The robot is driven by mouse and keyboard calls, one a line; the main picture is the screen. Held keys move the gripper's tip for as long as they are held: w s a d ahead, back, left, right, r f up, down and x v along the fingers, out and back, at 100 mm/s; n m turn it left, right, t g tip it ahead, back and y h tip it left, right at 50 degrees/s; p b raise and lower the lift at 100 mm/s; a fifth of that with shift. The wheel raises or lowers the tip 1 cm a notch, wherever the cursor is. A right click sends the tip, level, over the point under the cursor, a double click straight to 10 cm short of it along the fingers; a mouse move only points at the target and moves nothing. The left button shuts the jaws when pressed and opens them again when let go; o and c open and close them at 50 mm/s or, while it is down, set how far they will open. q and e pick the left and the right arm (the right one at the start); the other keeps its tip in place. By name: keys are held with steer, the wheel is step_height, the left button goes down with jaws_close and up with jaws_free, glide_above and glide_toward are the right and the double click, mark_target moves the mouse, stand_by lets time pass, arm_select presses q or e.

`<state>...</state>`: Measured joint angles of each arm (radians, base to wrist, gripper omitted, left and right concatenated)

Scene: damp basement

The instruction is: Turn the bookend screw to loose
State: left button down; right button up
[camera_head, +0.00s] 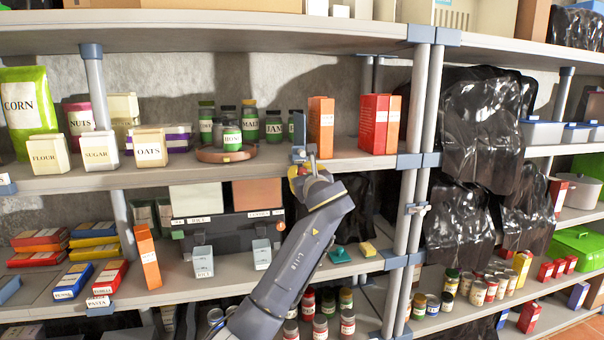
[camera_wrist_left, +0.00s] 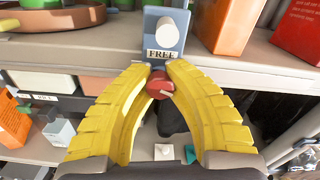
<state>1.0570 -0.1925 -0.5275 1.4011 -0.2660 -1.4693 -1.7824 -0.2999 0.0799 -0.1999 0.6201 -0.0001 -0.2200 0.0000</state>
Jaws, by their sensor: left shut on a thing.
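The blue-grey bookend (camera_wrist_left: 166,32) stands at the shelf's front edge, with a white round knob on its face and a label reading FREE below it. In the head view the bookend (camera_head: 299,153) is small, beside an orange box. A red screw knob (camera_wrist_left: 159,86) with a pale pointer mark sits just below the label. My left gripper (camera_wrist_left: 159,80) has its yellow fingers closed around the red knob, their tips on either side of it. My right gripper is out of view.
An orange box (camera_head: 320,127) and red boxes (camera_head: 375,124) stand right of the bookend. A round wooden tray (camera_head: 212,155) with jars is to its left. A shelf post (camera_head: 407,190) rises to the right of my arm. Jars and boxes crowd the lower shelves.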

arm_select(q)
steer(key=shift+f+n, duration=0.15)
steer(key=shift+n, duration=1.95)
steer(key=c, duration=1.1)
jaws_free()
steer(key=shift+c, duration=0.2)
steer(key=v, duration=0.7)
steer(key=shift+s+d, duration=0.15)
steer(key=shift+s, duration=0.05)
